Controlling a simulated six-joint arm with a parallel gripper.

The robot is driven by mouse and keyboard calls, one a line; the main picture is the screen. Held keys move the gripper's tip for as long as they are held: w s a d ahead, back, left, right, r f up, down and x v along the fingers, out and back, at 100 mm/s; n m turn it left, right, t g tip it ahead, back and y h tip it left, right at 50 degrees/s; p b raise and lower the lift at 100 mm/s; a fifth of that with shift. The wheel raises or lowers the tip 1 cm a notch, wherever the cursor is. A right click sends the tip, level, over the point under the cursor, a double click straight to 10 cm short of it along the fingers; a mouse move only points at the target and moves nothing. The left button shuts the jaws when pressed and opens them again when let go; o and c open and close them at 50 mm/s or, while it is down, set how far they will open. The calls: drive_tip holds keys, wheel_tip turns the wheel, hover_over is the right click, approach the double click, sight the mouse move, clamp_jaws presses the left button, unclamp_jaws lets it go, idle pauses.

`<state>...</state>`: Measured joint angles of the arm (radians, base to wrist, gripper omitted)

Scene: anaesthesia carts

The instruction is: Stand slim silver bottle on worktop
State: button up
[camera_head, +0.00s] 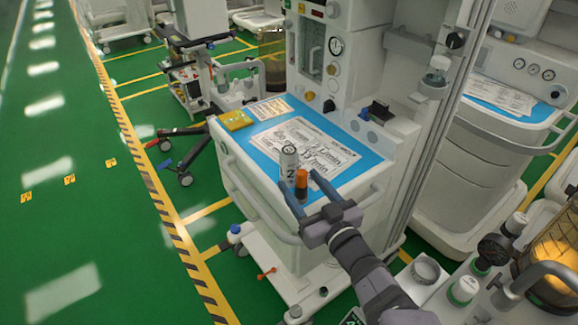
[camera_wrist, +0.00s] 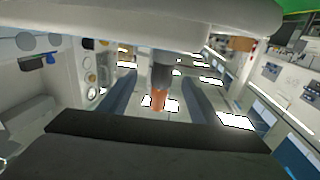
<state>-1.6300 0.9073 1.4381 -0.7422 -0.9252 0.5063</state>
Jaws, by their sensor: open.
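A slim silver-grey bottle (camera_head: 289,163) with dark lettering appears upright at the front edge of the cart's worktop (camera_head: 345,150). A smaller orange and dark brown item (camera_head: 301,180) overlaps its lower right side; I cannot tell whether the two touch. My gripper (camera_head: 299,179) is open, its two blue-grey fingers reaching in from the front on either side of them. In the wrist view, the orange part (camera_wrist: 158,98) and a grey part (camera_wrist: 162,74) show between the spread fingers, apart from both. The bottle's base is hidden.
Printed sheets (camera_head: 297,140) lie on the worktop's blue mat, with a yellow item (camera_head: 235,120) at its left corner. The white machine column (camera_head: 345,60) rises behind. A rail (camera_head: 255,215) runs along the front. Another cart (camera_head: 500,130) stands to the right.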

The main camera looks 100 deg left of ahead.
sight(293, 172)
drive_tip(key=shift+p+x, duration=0.35)
drive_tip(key=shift+x, duration=1.75)
drive_tip(key=shift+r, duration=0.1)
drive_tip(key=c, duration=1.3)
wheel_tip(293, 172, up, 10)
